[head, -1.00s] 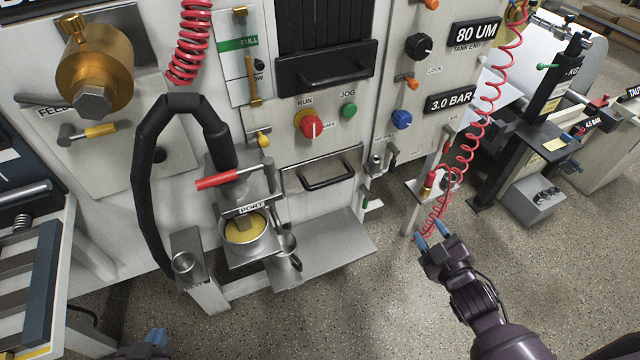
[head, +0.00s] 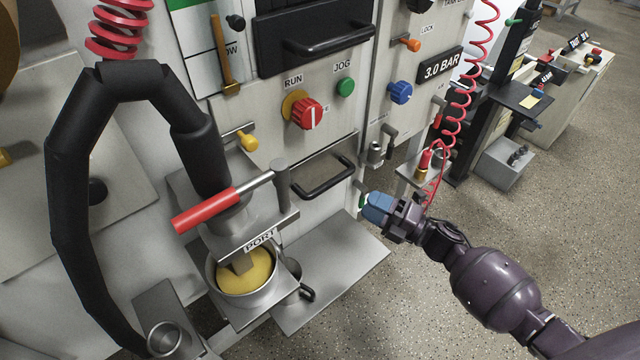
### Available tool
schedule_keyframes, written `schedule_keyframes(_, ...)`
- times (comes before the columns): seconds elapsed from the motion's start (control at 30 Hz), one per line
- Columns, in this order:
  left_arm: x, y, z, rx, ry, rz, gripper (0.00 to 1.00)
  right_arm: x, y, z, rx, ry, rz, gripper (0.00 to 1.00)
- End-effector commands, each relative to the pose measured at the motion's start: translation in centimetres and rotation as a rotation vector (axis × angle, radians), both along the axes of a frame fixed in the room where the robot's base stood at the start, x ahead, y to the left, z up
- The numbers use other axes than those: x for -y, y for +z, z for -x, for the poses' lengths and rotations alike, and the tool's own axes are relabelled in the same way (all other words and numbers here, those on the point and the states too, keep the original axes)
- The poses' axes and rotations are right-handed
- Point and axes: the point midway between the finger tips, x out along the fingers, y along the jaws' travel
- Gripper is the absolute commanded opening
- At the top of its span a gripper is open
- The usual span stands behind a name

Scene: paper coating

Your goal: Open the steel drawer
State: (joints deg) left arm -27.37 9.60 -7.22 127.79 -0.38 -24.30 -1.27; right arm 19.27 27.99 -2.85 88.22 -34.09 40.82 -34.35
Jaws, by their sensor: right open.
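The steel drawer (head: 316,168) is set low in the machine's front, below the run and jog controls. Its front looks flush with the panel, so it appears closed. A dark bar handle (head: 324,189) stands out from it. My right gripper (head: 374,206), with blue fingertips, is to the right of the handle and a little lower in the picture. It is open and empty, and apart from the handle as far as I can see. Its fingers overlap in this view. My left gripper is out of view.
A steel shelf (head: 335,275) juts out below the drawer. To its left are a cup of yellow liquid (head: 245,272) and a red-handled lever (head: 206,209). A red coiled hose (head: 459,118) hangs near my right arm. Open floor lies on the right.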

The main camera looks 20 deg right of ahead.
Motion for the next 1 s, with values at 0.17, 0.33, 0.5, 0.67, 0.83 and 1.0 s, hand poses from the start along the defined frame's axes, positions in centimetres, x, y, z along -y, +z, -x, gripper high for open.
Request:
schedule_keyframes(0.17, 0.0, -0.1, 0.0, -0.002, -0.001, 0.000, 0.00, -0.7, 0.3, -0.9, 0.010, 0.007, 0.005, 0.44)
schedule_keyframes(0.33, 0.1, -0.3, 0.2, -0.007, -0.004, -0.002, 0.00, -2.4, 0.8, -2.7, 0.009, 0.006, 0.003, 0.44)
schedule_keyframes(0.5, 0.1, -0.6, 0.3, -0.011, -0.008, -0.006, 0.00, -4.4, 1.1, -4.9, 0.007, 0.004, 0.003, 0.44)
schedule_keyframes(0.67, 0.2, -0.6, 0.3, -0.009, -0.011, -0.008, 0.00, -6.0, 1.5, -6.5, 0.006, 0.004, 0.002, 0.44)
schedule_keyframes(0.83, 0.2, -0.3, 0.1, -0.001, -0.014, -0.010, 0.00, -6.9, 1.8, -7.6, 0.006, 0.004, 0.004, 0.44)
schedule_keyframes(1.0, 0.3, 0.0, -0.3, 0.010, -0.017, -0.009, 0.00, -7.2, 1.9, -7.9, 0.005, 0.003, 0.004, 0.44)
